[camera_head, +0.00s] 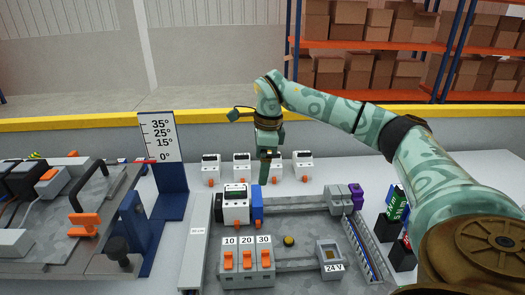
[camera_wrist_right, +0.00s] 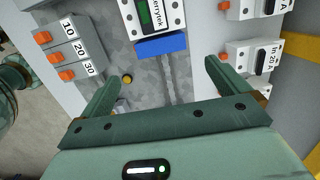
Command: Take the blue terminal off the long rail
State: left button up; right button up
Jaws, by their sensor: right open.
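The blue terminal (camera_head: 257,205) sits on the upper rail (camera_head: 293,206) of the mounting plate, against the right side of a white device (camera_head: 235,205). In the right wrist view the blue terminal (camera_wrist_right: 160,46) is ahead of the fingertips, with the rail (camera_wrist_right: 169,82) running away from it between the fingers. My right gripper (camera_head: 265,180) hangs above and behind the terminal in the head view. In the wrist view my right gripper (camera_wrist_right: 163,68) is open, its fingers wide apart with nothing between them. My left gripper is not in view.
Breakers marked 10, 20, 30 (camera_head: 247,260) and a 24 V unit (camera_head: 330,258) stand on the lower rail. Grey and purple blocks (camera_head: 357,196) sit at the upper rail's right end. Several white devices (camera_head: 303,166) stand behind the plate. An angle gauge (camera_head: 162,138) stands left.

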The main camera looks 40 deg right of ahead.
aim_at(257, 195)
jog(key=f+b, duration=0.1)
jog(key=f, duration=0.2)
jog(key=f+b, duration=0.1)
jog(key=f, duration=0.3)
jog(key=w+a+f, duration=0.1)
jog(key=f, duration=0.3)
jog(key=shift+b, duration=0.4)
jog(key=shift+f, duration=0.6)
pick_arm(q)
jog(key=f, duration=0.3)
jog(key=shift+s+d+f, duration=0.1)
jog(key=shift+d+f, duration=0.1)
pick_arm(e)
jog(key=c, duration=0.9)
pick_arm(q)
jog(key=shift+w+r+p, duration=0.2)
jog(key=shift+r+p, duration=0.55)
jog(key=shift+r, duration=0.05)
pick_arm(e)
jog(key=shift+r, duration=0.7)
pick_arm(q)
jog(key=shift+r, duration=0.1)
